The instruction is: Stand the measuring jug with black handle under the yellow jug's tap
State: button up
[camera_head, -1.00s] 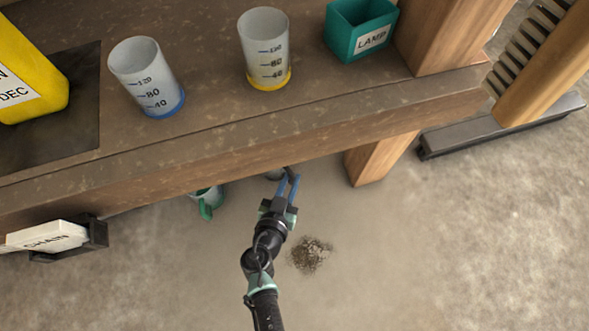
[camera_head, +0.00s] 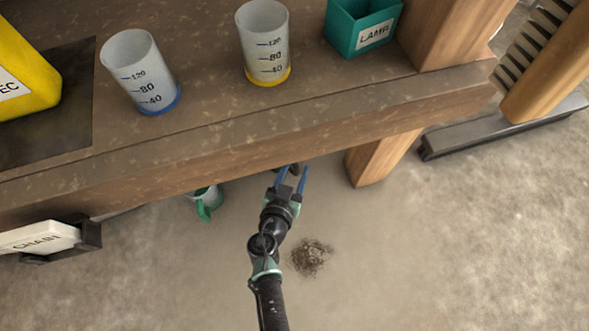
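My gripper (camera_head: 291,181) is low in front of the bench, its blue fingers spread apart near the bench's lower edge. A small dark piece (camera_head: 294,169) shows between or just beyond the fingertips; it may be the black handle, but I cannot tell whether it touches them. The body of the measuring jug with black handle is not visible, with the bench edge covering the space behind. The yellow jug (camera_head: 28,78) stands at the left on the bench, cut off by the picture edge. Its tap is out of view.
A blue-based measuring cup (camera_head: 138,72), a yellow-based one (camera_head: 263,42) and a teal LAMP box (camera_head: 360,25) stand on the bench (camera_head: 200,150). A green-handled jug (camera_head: 204,203) is partly under it. A bench leg (camera_head: 378,160) and broom (camera_head: 500,125) are right.

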jog(key=shift+r, duration=0.2)
jog(key=p+v, duration=0.4)
jog(key=v, duration=0.8)
jog(key=shift+p, duration=0.4)
